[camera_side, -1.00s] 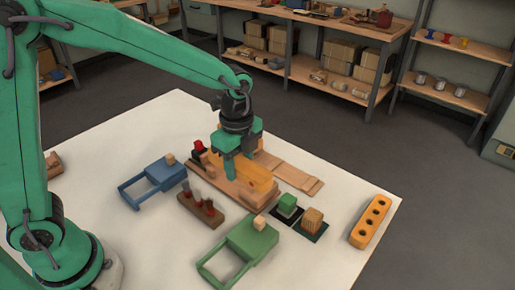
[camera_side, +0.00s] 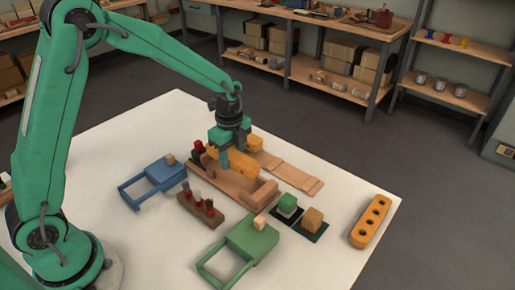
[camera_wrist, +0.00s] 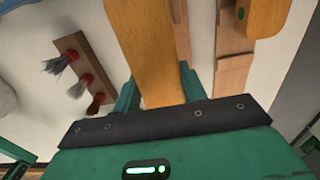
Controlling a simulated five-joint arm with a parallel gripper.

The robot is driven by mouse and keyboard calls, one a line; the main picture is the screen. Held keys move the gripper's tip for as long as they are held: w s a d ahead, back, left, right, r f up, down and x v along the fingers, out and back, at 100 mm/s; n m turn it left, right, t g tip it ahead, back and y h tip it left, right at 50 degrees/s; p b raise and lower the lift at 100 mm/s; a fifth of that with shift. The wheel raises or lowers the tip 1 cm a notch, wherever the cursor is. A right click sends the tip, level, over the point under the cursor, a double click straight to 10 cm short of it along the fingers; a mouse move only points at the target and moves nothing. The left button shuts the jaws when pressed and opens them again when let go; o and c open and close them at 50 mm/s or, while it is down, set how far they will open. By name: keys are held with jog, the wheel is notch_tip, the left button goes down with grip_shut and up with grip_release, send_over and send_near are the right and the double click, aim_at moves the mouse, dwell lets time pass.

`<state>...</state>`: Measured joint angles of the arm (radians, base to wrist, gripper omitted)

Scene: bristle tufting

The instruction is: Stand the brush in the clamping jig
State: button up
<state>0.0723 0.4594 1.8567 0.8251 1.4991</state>
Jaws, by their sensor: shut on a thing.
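My gripper (camera_side: 228,161) is shut on an orange wooden piece, which I take to be the brush (camera_side: 242,164). In the side view it is held over the long wooden jig (camera_side: 229,182), reaching to the right of the fingers. I cannot tell whether it touches the jig. In the wrist view the brush (camera_wrist: 142,45) runs up between the two fingers of my gripper (camera_wrist: 158,88). No bristles show on it. Part of the jig (camera_wrist: 181,30) shows beside it in the wrist view.
A yellow-orange block (camera_side: 255,143) stands just behind the gripper. A rack (camera_side: 202,210) with red-ended tufts, a blue frame (camera_side: 165,172) and a green frame (camera_side: 252,240) lie close by. A holed orange block (camera_side: 370,221) is at right. The front-left table is clear.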

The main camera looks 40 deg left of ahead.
aim_at(233, 167)
jog(key=shift+f, duration=2)
jog(key=shift+f, duration=0.15)
jog(key=o, duration=1.1)
notch_tip(233, 167, up, 12)
jog(key=shift+r, duration=0.15)
